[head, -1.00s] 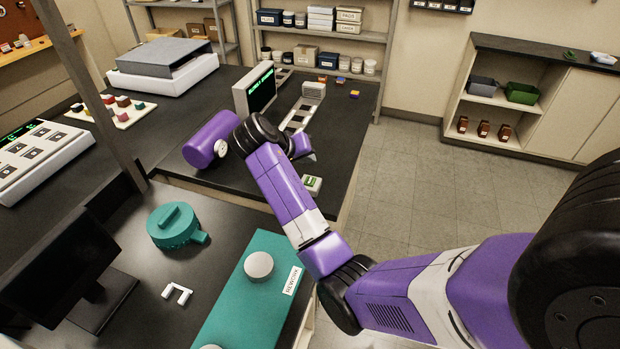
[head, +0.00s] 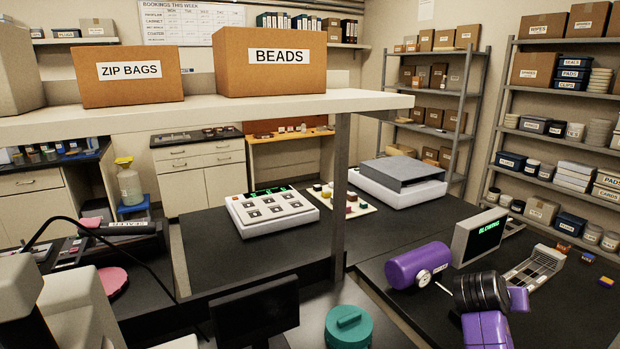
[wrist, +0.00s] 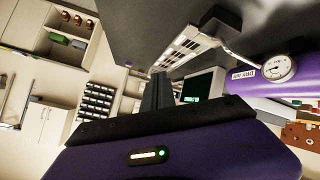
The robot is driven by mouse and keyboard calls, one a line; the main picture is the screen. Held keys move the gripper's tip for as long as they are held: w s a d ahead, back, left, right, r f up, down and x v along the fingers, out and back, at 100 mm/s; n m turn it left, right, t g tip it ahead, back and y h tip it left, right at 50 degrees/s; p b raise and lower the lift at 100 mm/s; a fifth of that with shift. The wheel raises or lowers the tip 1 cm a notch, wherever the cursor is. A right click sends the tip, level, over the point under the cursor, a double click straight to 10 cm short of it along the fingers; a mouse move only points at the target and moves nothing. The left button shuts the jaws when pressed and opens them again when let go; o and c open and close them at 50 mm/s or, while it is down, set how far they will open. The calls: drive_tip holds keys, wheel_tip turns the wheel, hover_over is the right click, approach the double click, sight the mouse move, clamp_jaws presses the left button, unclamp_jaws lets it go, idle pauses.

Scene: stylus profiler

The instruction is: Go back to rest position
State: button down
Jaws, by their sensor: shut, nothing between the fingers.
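My gripper's dark fingers (wrist: 158,95) are together with nothing between them in the wrist view. They point up toward the black bench top and a slotted pale rack. In the head view my arm's purple and black end is at the lower right, just right of the purple dry-air cylinder (head: 418,264); the fingertips cannot be made out there. The cylinder, with its round gauge, also shows at the right of the wrist view (wrist: 290,84), apart from the fingers.
A small display (head: 479,238) with green text and a pale slotted rack (head: 535,268) stand near my arm. A keypad unit (head: 270,211) and a grey-lidded box (head: 400,180) are on the black bench. A shelf post (head: 340,190) rises in front. A teal round pot (head: 348,328) is at the bottom.

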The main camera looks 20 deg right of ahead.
drive_tip(key=w+a+f+n+t, duration=0.1)
drive_tip(key=w+a+n+t, duration=0.1)
drive_tip(key=a+t, duration=0.25)
drive_tip(key=w+a+f+n+t, duration=0.2)
drive_tip(key=a+t, duration=0.1)
drive_tip(key=a, duration=0.3)
drive_tip(key=s+a+n+t+y, duration=0.1)
drive_tip(key=s+a+t+y, duration=0.1)
drive_tip(key=s+a, duration=0.2)
drive_tip(key=s+a+n+t+y+b, duration=0.1)
drive_tip(key=s+a, duration=0.3)
drive_tip(key=a, duration=0.7)
drive_tip(key=s+a+f+n+t+y+b, duration=0.1)
drive_tip(key=s+a+n+t+y, duration=0.1)
drive_tip(key=a, duration=0.5)
drive_tip(key=shift+s+a+f+t+y, duration=0.15)
drive_tip(key=shift+s+t+y, duration=0.35)
drive_tip(key=shift+s+t, duration=0.55)
drive_tip(key=s+a+y, duration=0.1)
drive_tip(key=s+a, duration=0.2)
drive_tip(key=s, duration=0.4)
drive_tip(key=s+a+f+n+g+y+b, duration=0.1)
drive_tip(key=s+a+y, duration=0.1)
drive_tip(key=s+a, duration=0.2)
drive_tip(key=s+a+g+y+b, duration=0.1)
drive_tip(key=s+a, duration=0.3)
drive_tip(key=s, duration=0.7)
drive_tip(key=shift+f+n+y, duration=0.15)
drive_tip(key=shift+n+y, duration=0.25)
drive_tip(key=shift+y, duration=0.1)
